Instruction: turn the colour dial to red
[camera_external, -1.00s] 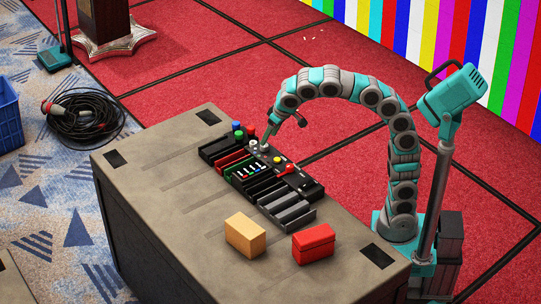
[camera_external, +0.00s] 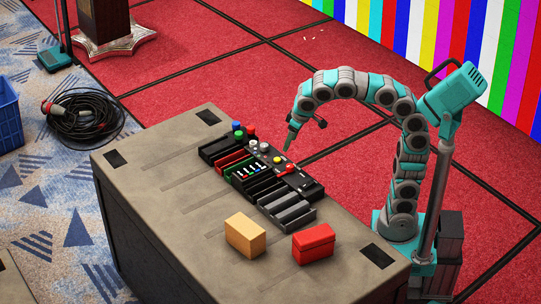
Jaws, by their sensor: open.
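A black control console (camera_external: 262,180) lies on the grey case top. Along its far edge are two pale round knobs (camera_external: 264,147), a yellow knob (camera_external: 277,160) and a red handle (camera_external: 289,169). Blue, green and red round pieces (camera_external: 250,132) stand at its far left end. Which of these is the colour dial, and what it points to, is too small to tell. My gripper (camera_external: 287,146) is open and empty. It points down just above the console's far edge, near the yellow knob and apart from it.
A tan block (camera_external: 245,237) and a red box (camera_external: 313,244) stand in front of the console. The left part of the case top (camera_external: 150,170) is clear. A coiled black cable (camera_external: 85,117) and a blue crate (camera_external: 8,115) are on the floor.

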